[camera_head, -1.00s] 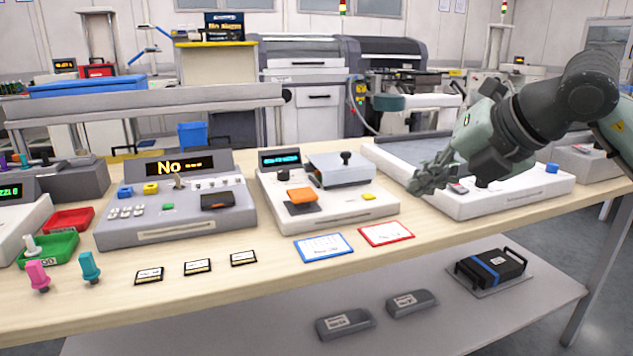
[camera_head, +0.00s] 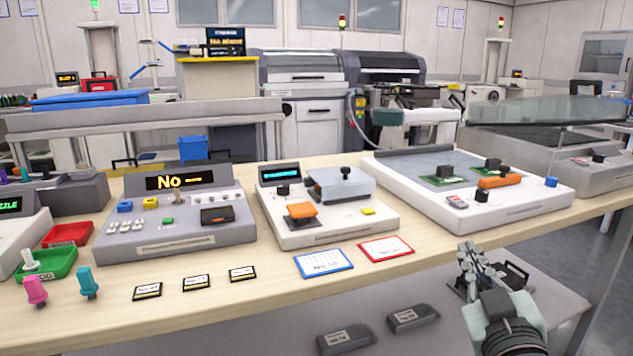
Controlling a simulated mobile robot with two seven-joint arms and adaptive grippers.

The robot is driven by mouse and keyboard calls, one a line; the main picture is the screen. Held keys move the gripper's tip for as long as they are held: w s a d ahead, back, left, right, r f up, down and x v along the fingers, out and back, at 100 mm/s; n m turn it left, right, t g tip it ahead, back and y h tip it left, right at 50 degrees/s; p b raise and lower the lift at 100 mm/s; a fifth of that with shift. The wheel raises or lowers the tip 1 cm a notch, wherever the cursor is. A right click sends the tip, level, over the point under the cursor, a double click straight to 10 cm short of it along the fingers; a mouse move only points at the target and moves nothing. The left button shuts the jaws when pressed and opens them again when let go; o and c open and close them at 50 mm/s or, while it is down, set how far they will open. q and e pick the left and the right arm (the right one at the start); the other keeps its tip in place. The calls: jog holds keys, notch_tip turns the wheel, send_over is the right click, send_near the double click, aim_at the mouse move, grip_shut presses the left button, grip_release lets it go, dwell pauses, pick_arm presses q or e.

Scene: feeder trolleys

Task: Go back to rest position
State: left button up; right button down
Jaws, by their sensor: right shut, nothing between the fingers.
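My right gripper (camera_head: 476,258) shows at the lower right, in front of the bench's front edge, with its wrist coming up from the bottom of the picture. Its fingers are shut with nothing between them. It is apart from the things on the bench and hides part of a black case (camera_head: 515,275) on the lower shelf. My left gripper is not in view.
The wooden bench (camera_head: 380,222) bears a grey console (camera_head: 185,238), a white device with an orange part (camera_head: 310,236) and a larger white station (camera_head: 525,213). Cards, coloured pegs and red and green trays lie near the front. Floor is free at right.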

jog(key=s+d+f+m+g+h, duration=0.1)
jog(key=s+d+f+g, duration=0.15)
jog(key=f, duration=0.35)
jog(key=s+d+f+m+g, duration=0.1)
jog(key=s+f+g, duration=0.15)
jog(key=f, duration=0.45)
jog(key=s+a+f+g+y, duration=0.1)
jog(key=s+f+g, duration=0.9)
jog(key=s+f, duration=0.8)
pick_arm(q)
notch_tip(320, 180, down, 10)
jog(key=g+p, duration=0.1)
jog(key=p, duration=0.3)
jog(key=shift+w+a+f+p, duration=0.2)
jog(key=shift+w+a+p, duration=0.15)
pick_arm(e)
notch_tip(320, 180, down, 9)
jog(key=g, duration=0.1)
jog(key=shift+w+d+y, duration=0.2)
jog(key=shift+d+y, duration=0.1)
jog(key=shift+r, duration=0.1)
